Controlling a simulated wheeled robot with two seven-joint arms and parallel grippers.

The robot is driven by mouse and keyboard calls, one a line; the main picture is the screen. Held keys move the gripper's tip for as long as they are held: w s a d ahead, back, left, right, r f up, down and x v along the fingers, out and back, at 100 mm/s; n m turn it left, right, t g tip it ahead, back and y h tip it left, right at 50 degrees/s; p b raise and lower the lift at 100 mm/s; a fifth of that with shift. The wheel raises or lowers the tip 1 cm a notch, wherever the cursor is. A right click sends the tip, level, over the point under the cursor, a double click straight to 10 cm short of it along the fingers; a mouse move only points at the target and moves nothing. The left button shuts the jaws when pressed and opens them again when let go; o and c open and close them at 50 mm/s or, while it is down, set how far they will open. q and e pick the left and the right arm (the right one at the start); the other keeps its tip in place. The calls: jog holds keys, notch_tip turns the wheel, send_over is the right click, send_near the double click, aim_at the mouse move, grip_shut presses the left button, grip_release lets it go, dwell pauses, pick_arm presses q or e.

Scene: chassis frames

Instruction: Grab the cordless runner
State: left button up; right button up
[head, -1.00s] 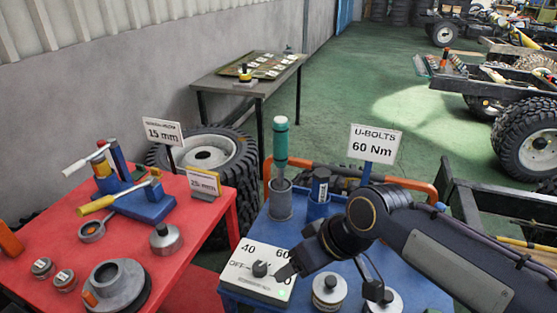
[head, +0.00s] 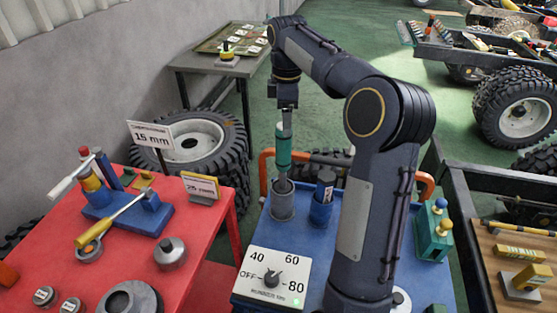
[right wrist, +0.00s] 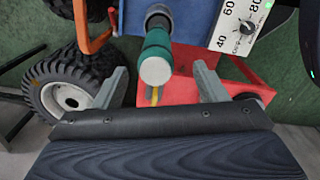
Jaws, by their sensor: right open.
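The cordless runner, a teal-green cylindrical tool (head: 283,150), stands upright in a dark grey cup (head: 282,203) on the blue cart. My right gripper (head: 287,122) is directly above it, pointing down, with its fingers at the tool's upper end. In the right wrist view the runner (right wrist: 156,57) lies between the two spread grey fingers (right wrist: 160,85), its pale end cap facing the camera. Gaps show on both sides, so the fingers are open and not closed on it. My left gripper is not in view.
A dial box (head: 271,278) with a lit green lamp sits at the cart's front. A blue cup (head: 322,205) with a dark cylinder stands close right of the runner. An orange rail (head: 427,185) runs behind. The red table (head: 55,225) is left. My right arm hides part of the cart.

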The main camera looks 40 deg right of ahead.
aim_at(283, 139)
jog(key=shift+w+f+p, duration=0.2)
jog(key=shift+f, duration=1.75)
jog(key=shift+w+f+p, duration=0.2)
jog(key=shift+f, duration=1.75)
grip_shut()
jog(key=shift+r, duration=0.1)
